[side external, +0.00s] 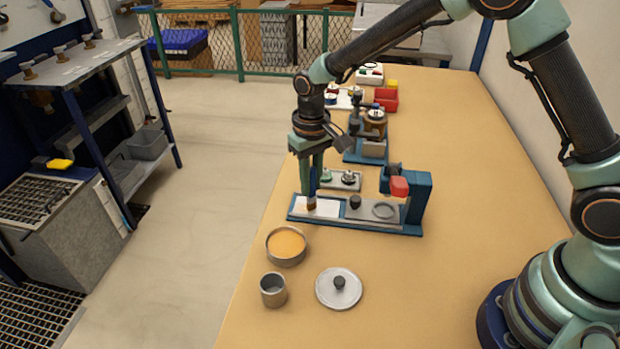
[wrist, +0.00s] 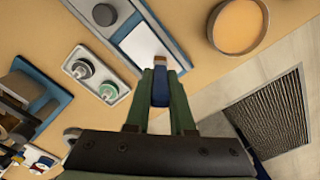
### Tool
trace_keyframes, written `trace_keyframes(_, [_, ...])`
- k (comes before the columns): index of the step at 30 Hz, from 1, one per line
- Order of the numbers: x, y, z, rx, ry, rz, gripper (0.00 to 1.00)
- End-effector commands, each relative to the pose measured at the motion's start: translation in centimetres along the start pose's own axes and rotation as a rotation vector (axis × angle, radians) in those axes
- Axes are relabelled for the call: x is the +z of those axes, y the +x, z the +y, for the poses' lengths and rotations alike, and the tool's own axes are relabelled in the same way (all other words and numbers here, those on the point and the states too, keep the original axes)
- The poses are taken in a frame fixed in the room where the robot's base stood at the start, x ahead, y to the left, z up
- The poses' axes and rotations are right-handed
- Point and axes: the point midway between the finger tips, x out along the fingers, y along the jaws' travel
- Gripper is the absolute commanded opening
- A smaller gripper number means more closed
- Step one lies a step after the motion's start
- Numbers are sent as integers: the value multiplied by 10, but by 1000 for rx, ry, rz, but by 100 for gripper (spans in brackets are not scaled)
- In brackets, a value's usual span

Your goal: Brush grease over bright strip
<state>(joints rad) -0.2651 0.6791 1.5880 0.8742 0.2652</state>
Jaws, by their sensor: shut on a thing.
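My gripper (side external: 317,167) is shut on a brush (side external: 312,201) with a dark blue handle and a brown tip. In the wrist view the brush (wrist: 160,85) points away from my gripper (wrist: 160,92), its tip at the near end of the bright strip (wrist: 141,44). The bright strip (side external: 325,208) lies at the left end of a blue-based fixture (side external: 350,228). The brush tip is over the strip; I cannot tell whether it touches. A round tin of orange-yellow grease (side external: 286,244) stands in front of the fixture and also shows in the wrist view (wrist: 238,24).
A grey cup (side external: 273,290) and a round lid with a dark knob (side external: 339,287) lie in front. The fixture's blue upright with a red block (side external: 399,187) rises at its right end. A small tray (side external: 341,181) sits behind. The table's right side is clear.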

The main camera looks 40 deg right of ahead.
Motion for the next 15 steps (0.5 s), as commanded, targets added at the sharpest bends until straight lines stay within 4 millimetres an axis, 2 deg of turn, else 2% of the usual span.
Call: trace_keyframes(15, [34, 0, 34, 0, 2, -1, 0])
